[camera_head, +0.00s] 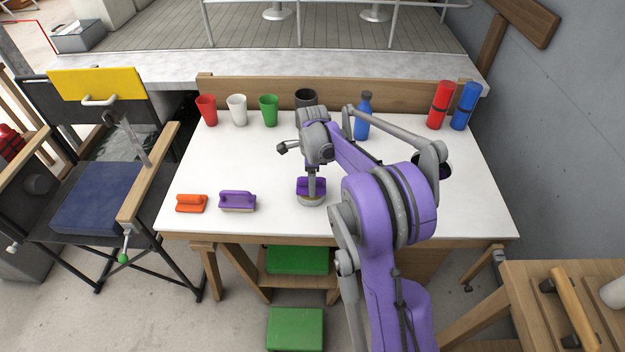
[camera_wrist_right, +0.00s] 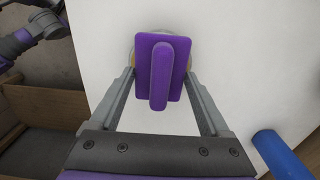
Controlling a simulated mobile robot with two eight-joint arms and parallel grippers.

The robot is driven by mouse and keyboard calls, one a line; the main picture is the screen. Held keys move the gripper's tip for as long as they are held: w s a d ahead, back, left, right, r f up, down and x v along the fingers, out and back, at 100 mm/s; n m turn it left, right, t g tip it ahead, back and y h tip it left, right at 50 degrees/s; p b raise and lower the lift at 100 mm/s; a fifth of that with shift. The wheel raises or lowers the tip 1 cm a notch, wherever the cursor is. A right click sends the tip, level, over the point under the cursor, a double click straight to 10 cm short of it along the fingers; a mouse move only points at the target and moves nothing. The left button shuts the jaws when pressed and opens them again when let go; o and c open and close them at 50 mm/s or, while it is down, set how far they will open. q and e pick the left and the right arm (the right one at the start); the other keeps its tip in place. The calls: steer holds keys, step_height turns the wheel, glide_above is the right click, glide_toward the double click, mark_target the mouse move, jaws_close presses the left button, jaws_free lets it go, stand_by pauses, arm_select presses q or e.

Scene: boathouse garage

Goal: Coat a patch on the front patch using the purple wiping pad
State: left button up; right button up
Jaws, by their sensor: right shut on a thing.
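My right gripper (camera_head: 311,177) is shut on the purple wiping pad (camera_head: 303,185), near the front middle of the white table. In the right wrist view the pad (camera_wrist_right: 143,75) is a purple block with a raised handle, between the fingers of the gripper (camera_wrist_right: 160,80). A round grey and tan piece (camera_head: 311,203) lies under the pad, mostly covered by it; its rim also shows in the wrist view (camera_wrist_right: 133,56). I cannot tell whether the pad touches it. My left gripper is not in view.
A second purple pad (camera_head: 238,199) and an orange one (camera_head: 191,204) lie at the table's front left. Red, white, green and black cups, a blue bottle (camera_head: 362,118) and red and blue cylinders stand along the back. The table's left middle is clear. A folding chair (camera_head: 95,200) stands left.

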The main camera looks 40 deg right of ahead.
steer(key=shift+f+b, duration=0.4)
steer(key=shift+f, duration=0.15)
stand_by(1.3)
steer(key=shift+r, duration=0.1)
steer(key=shift+r+p, duration=1.95)
steer(key=shift+r, duration=1.5)
